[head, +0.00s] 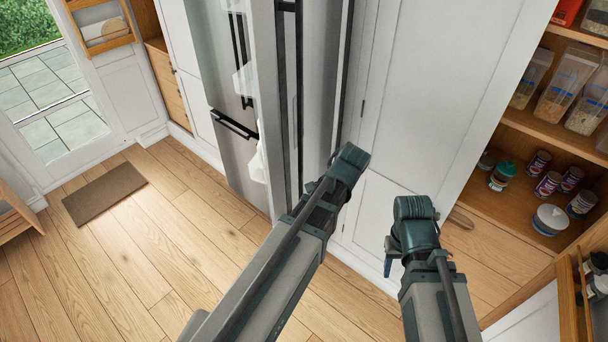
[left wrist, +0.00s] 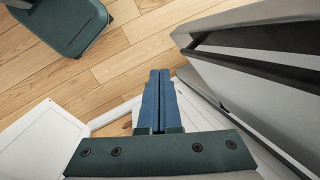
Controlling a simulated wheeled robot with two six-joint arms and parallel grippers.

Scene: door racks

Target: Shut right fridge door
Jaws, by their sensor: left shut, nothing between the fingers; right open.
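The right fridge door (head: 318,70) stands open in the head view, seen nearly edge-on, with its steel outer face to the right and a long dark handle (head: 298,95). Clear door bins (head: 243,80) show on its inner side. The left fridge door (head: 212,60) looks closed. My left arm reaches up in front of the open door's lower part; its fingers are hidden there. In the left wrist view my left gripper (left wrist: 158,80) is shut and empty, beside the door's outer face and dark handle (left wrist: 265,68). My right gripper (head: 389,266) is open and empty, low before the white cabinet.
White cabinet panels (head: 430,90) stand close right of the fridge. An open pantry with cans (head: 547,184) and clear containers (head: 570,85) is farther right.

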